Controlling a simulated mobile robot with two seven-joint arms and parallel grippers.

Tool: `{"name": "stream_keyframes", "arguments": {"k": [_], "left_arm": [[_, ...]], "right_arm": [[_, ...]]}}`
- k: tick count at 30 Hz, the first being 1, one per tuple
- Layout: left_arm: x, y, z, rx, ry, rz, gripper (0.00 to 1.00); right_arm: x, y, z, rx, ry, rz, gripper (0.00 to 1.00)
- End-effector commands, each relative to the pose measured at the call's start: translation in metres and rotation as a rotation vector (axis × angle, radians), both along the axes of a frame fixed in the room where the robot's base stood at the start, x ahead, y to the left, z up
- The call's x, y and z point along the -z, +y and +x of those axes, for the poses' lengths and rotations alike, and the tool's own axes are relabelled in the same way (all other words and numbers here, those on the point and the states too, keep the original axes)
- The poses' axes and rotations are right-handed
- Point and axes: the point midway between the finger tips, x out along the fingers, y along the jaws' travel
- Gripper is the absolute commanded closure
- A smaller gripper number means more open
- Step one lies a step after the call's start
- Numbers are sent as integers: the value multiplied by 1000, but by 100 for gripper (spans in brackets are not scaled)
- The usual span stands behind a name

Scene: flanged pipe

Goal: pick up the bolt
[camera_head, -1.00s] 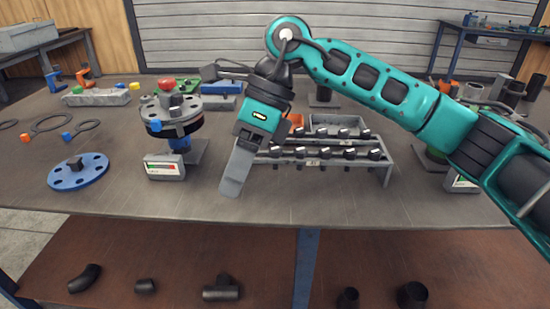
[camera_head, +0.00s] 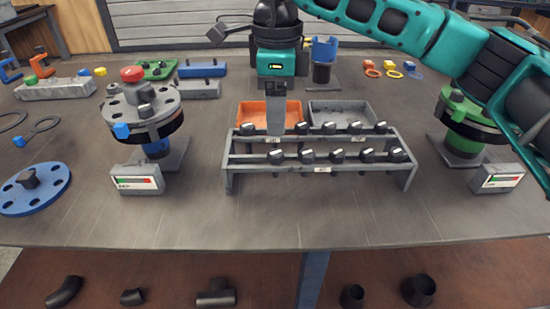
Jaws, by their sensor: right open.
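Several dark bolts stand in two rows in a grey rack (camera_head: 232,172) at the middle of the table. A bolt (camera_head: 276,156) sits at the left end of the front row, and another bolt (camera_head: 301,127) is in the back row. My right gripper (camera_head: 275,128) hangs upright over the left end of the back row, fingers down. Its fingers overlap in this view, and nothing shows held between them. I cannot tell whether the fingertips touch a bolt. My left gripper is not in view.
An orange bin (camera_head: 250,109) and a grey bin (camera_head: 355,108) are behind the rack. A flanged pipe stand (camera_head: 150,115) is at left, and a green-based stand (camera_head: 463,135) at right. A blue flange (camera_head: 50,196) lies at far left. The table front is clear.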

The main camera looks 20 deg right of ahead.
Motion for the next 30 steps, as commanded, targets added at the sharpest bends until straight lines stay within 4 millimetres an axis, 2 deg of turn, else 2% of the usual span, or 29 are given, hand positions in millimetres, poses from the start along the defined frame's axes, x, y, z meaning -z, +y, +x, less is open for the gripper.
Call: {"name": "stream_keyframes", "arguments": {"k": [3, 11, 19, 26, 30], "left_arm": [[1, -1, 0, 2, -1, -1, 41], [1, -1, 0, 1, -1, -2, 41], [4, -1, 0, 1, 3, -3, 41], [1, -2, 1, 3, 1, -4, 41], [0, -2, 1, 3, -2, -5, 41]], "right_arm": [[16, 0, 0, 0, 1, -1, 40], [32, -1, -2, 0, 1, -1, 40], [70, -2, -4, 0, 2, 2, 40], [73, -2, -3, 0, -1, 1, 40], [73, -2, -3, 0, 0, 1, 52]]}}
